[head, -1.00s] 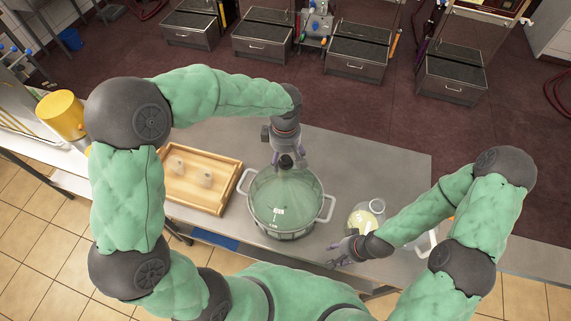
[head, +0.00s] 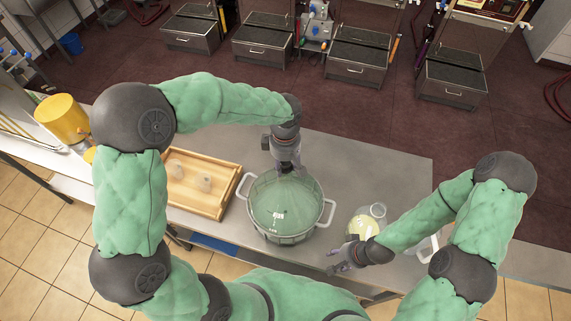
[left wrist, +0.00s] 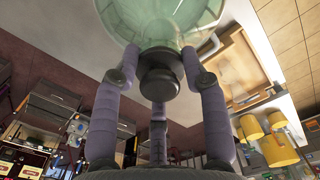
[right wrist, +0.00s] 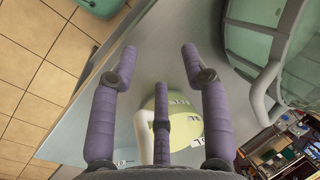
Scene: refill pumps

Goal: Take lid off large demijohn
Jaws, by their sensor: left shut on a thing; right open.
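The large demijohn (head: 285,208) is a green glass vessel in a grey basket with two side handles, upright at the middle of the counter. My left gripper (head: 289,170) is at its neck, coming from the far side. In the left wrist view, the dark round lid (left wrist: 160,74) sits between the left gripper's fingers, against the green glass. The gripper is shut on it; I see no clear gap between lid and glass. My right gripper (head: 340,262) is open and empty near the counter's front edge, right of the demijohn.
A smaller glass vessel with yellow content (head: 364,226) stands right of the demijohn, close to my right gripper. A wooden tray (head: 212,208) with two small pale items lies to the left. A yellow container (head: 62,117) is at far left. The counter (head: 390,175) is bare at back right.

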